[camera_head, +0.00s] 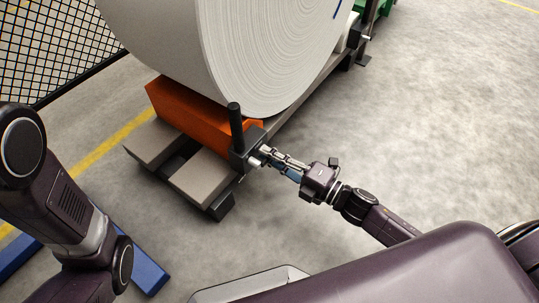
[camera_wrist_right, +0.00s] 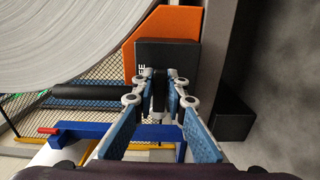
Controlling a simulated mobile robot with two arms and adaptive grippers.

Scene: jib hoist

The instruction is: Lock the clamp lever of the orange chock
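The orange chock (camera_head: 190,109) sits under the large white roll, and its orange face also shows in the wrist view (camera_wrist_right: 168,27). A black clamp block (camera_head: 246,150) is at its near right corner. The black clamp lever (camera_head: 236,126) stands upright there in the head view; in the wrist view its handle (camera_wrist_right: 92,91) runs out to the left. My right gripper (camera_head: 270,155) is at the lever's lower end. In the wrist view its fingertips (camera_wrist_right: 158,84) close in on both sides of the lever's hub. My left gripper is out of view; only the left arm shows.
The white roll (camera_head: 245,50) overhangs the chock. Grey plates (camera_head: 201,178) lie in front of the chock. A black mesh fence (camera_head: 45,45) stands at the back left, and a blue bar (camera_head: 140,262) lies below. The concrete floor on the right is clear.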

